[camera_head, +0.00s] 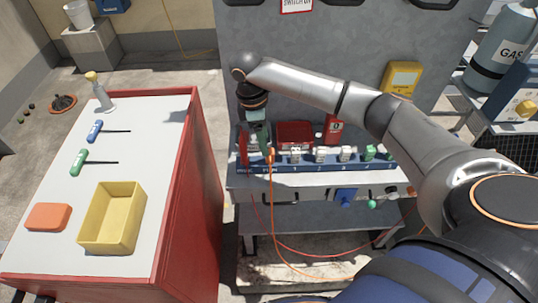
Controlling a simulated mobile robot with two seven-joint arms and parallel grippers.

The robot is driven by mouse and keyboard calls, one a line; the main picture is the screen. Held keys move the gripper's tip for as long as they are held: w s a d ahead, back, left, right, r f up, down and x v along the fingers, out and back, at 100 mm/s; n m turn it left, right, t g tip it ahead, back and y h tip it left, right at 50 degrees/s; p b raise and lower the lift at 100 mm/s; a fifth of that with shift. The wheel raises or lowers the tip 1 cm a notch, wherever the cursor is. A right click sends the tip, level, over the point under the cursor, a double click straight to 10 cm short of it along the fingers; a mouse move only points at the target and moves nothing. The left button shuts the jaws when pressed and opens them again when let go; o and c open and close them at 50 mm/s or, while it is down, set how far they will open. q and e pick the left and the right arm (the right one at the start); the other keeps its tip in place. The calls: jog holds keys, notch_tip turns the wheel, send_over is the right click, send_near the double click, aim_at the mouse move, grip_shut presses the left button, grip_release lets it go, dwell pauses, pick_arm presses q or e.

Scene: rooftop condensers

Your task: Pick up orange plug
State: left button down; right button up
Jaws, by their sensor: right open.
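The orange plug (271,155) stands at the left end of the row of sockets on the grey panel's shelf, with a thin orange cable hanging down from it. My right gripper (257,148) points down right beside the plug, just left of it in the picture, and is open. The gripper hides part of the shelf behind it. I cannot tell whether the fingers touch the plug. My left gripper is out of view.
Several numbered sockets with white and green plugs (346,154) line the shelf to the right. A red box (295,133) stands behind them. At left, a red-sided bench (150,170) holds screwdrivers, a yellow tray (88,238) and an orange block (48,217).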

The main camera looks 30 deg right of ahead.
aim_at(270, 150)
jog(key=shift+s+d+f, duration=0.15)
jog(key=shift+d+f, duration=0.1)
jog(key=shift+f, duration=0.75)
jog(key=shift+s+d+f, duration=0.1)
jog(key=shift+d+f, duration=0.1)
jog(key=shift+f, duration=0.8)
jog(key=shift+s+d+f, duration=0.15)
jog(key=shift+d+f, duration=0.1)
jog(key=shift+f, duration=0.75)
jog(key=shift+c, duration=0.3)
grip_shut()
